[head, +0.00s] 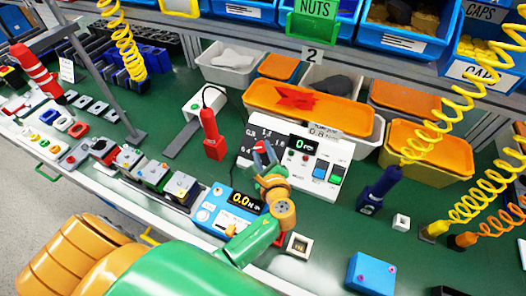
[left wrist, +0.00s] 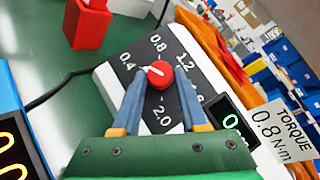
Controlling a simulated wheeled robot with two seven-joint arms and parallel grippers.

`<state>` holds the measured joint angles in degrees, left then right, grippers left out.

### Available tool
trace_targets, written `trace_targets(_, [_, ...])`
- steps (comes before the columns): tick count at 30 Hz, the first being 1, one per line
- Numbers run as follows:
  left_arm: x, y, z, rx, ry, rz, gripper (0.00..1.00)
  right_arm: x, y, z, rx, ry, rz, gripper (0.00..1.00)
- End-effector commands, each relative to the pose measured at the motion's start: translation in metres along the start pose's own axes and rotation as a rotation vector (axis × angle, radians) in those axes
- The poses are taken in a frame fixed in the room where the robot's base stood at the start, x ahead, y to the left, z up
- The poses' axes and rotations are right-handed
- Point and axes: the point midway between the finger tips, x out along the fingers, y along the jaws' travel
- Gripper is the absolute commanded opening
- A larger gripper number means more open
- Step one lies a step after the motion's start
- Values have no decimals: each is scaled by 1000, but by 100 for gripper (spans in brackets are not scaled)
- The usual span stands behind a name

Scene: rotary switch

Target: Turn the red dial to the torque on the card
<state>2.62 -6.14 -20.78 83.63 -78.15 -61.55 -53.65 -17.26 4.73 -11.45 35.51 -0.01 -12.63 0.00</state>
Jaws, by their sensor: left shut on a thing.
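The red dial (left wrist: 160,74) sits on a dark scale plate (left wrist: 172,48) on a white unit (head: 318,168). Its white pointer aims toward the 0.4 mark. The marks 0.4, 0.8, 1.2 and 2.0 show; another is partly hidden by a finger. The white card (left wrist: 281,132) reads TORQUE 0.8 N·m; it also shows in the head view (head: 323,131). My left gripper (head: 264,151) is shut on the dial, one finger on each side. The unit's green display (head: 302,143) begins with 0, the rest unclear. My right gripper is not in view.
A red screwdriver (head: 212,136) stands left of the unit, with its cable behind. A blue meter (head: 230,208) reading 0.0 stands in front. An orange tray (head: 310,104) with a red part lies behind. A dark blue driver (head: 380,188) is at right.

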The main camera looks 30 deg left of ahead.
Motion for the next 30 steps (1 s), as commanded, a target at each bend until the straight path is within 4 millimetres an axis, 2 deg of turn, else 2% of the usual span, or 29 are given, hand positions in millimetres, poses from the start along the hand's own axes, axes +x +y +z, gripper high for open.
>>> trace_targets(11, [1,3,4,207,8,-190,0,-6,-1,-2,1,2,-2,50])
trace_targets(21, [3,7,5,400,20,-371,0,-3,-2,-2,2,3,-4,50])
trace_targets(30, [4,8,7,505,26,-468,0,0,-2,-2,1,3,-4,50])
